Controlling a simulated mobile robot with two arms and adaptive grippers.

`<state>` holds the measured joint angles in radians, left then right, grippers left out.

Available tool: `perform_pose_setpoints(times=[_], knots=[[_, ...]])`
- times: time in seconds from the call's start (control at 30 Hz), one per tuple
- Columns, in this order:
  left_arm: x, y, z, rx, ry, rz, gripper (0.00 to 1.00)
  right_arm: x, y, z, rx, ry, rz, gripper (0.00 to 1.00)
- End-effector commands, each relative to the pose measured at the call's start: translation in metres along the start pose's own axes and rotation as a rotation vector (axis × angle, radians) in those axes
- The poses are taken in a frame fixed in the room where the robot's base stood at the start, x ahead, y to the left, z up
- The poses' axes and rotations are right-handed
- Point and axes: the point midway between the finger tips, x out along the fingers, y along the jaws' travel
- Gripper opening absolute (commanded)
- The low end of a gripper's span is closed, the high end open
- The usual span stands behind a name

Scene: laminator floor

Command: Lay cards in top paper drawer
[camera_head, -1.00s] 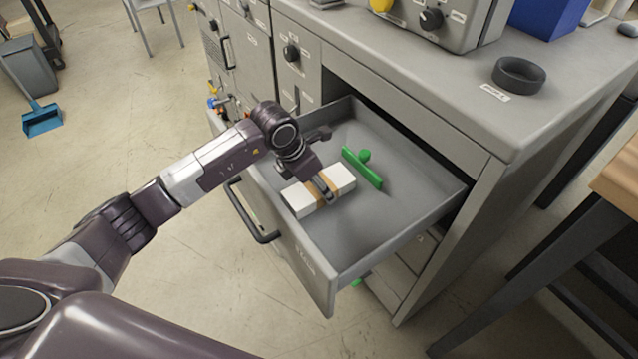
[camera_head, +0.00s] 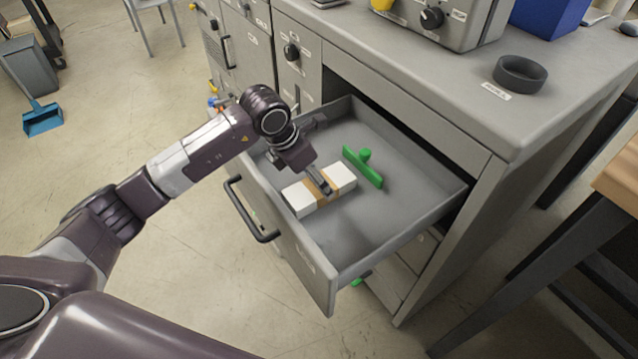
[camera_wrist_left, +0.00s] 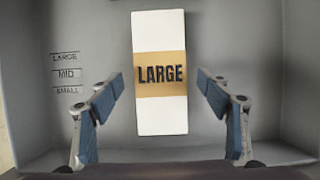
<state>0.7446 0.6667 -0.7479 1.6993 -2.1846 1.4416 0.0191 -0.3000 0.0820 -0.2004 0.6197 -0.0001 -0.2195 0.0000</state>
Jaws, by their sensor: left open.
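The cards are a white block with a tan band (camera_head: 338,180) lying in the open top drawer (camera_head: 400,215), near its front left. In the left wrist view the band of the cards (camera_wrist_left: 160,73) reads LARGE. My left gripper (camera_head: 322,160) is just above the cards inside the drawer. In the wrist view its fingers (camera_wrist_left: 160,95) are spread wide, one on each side of the cards, with gaps to both sides. The gripper hides a little of the cards in the head view. My right gripper is not in view.
A green handled tool (camera_head: 363,168) lies in the drawer to the right of the cards. A dark round dish (camera_head: 520,74) stands on the cabinet top. The drawer's right part is bare.

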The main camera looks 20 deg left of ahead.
Motion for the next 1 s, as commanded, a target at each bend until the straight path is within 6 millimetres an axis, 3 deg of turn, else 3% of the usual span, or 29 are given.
perform_pose_setpoints(times=[0.2,0.4,1.0], knots=[[-0.048,0.002,0.0,0.001,-0.003,0.004,0.7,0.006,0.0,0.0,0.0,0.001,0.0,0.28],[-0.075,0.0,0.0,0.0,-0.001,0.001,0.7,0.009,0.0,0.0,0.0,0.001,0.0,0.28],[-0.083,0.0,0.0,-0.001,0.0,-0.001,0.7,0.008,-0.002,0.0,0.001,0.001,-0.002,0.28]])
